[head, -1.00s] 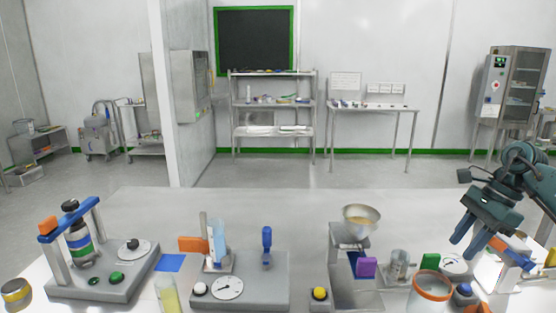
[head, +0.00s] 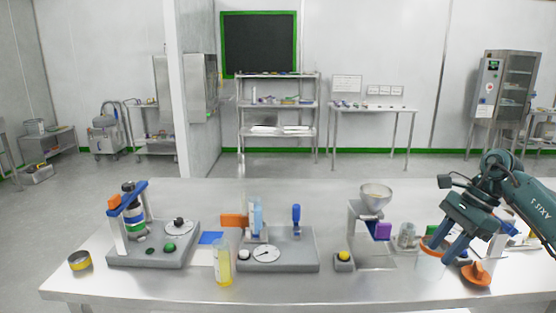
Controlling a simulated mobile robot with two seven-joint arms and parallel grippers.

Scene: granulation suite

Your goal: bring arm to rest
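My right arm comes in from the right. My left gripper is not in view.
The steel bench (head: 330,290) carries a grey stand with a blue bar (head: 150,257), a yellow cylinder (head: 222,262), a dial unit (head: 290,262), a funnel stand (head: 376,196) and an orange piece (head: 477,274). The bench's front strip is mostly clear.

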